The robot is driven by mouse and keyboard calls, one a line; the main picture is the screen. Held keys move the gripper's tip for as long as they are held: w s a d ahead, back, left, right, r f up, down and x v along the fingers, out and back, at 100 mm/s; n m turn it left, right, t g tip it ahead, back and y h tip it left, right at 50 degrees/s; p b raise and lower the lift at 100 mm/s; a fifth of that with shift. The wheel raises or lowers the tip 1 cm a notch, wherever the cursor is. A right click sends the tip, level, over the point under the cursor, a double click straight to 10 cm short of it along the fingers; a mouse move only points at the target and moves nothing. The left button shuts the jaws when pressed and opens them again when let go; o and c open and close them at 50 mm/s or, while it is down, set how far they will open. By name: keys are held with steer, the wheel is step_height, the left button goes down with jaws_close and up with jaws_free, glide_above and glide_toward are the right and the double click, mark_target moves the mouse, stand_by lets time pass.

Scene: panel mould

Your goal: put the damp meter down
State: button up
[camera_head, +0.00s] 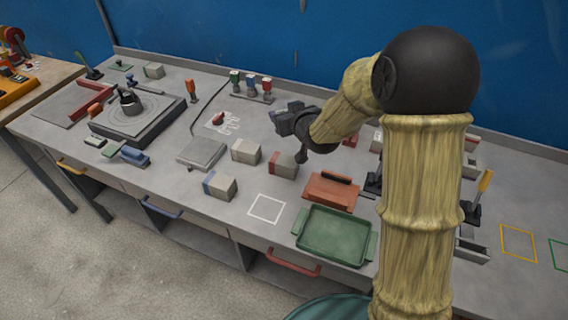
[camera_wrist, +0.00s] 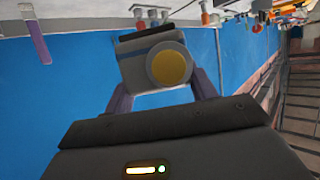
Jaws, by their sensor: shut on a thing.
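The damp meter is a grey box with a blue stripe and a round yellow disc (camera_wrist: 169,67). In the wrist view it sits between the two fingers of my gripper (camera_wrist: 162,88), which is shut on it. In the head view my gripper (camera_head: 284,119) is held above the middle of the bench (camera_head: 230,285), towards the blue wall. The meter is small and partly hidden there, so its tilt is hard to tell. It looks clear of the bench.
A white square outline (camera_head: 267,197) on the bench is empty. Beside it are a green tray (camera_head: 333,236), a red-brown float (camera_head: 331,192) and several blocks, one blue-ended (camera_head: 222,187). A dark turntable (camera_head: 135,118) stands left. A yellow outline (camera_head: 518,230) lies right. My arm hides part of the bench.

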step_height(320, 180, down, 3)
steer(key=shift+r+b, duration=0.1)
steer(key=shift+b, duration=0.95)
steer(key=shift+r, duration=0.1)
glide_above(286, 160)
step_height(286, 160, down, 6)
steer(key=shift+w+r+p, duration=0.1)
steer(key=shift+p, duration=0.2)
steer(key=shift+f, duration=2.1)
